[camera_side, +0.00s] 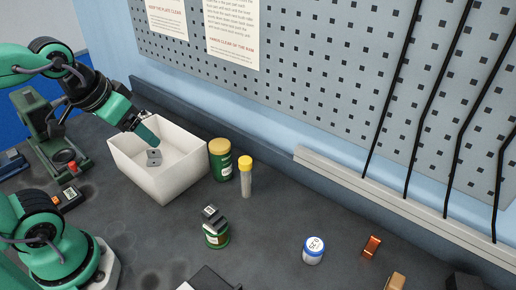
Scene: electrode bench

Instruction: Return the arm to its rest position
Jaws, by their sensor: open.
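My gripper (146,128) is at the upper left, reaching down over the white open box (183,180). Its jaws are open and it appears empty. One green finger points down into the box's opening. A small grey block (153,158) lies in the box, just below the fingertips and apart from them as far as I can tell. Part of the box floor is hidden by its near walls. My arm comes in from the left edge, raised above the bench.
A gold-lidded green jar (221,168) and a yellow-capped vial (246,180) stand right of the box. A green container with a grey block on top (214,218) stands nearer. A blue-rimmed white jar (313,254) and copper piece (371,246) are right. A green press (50,140) stands left.

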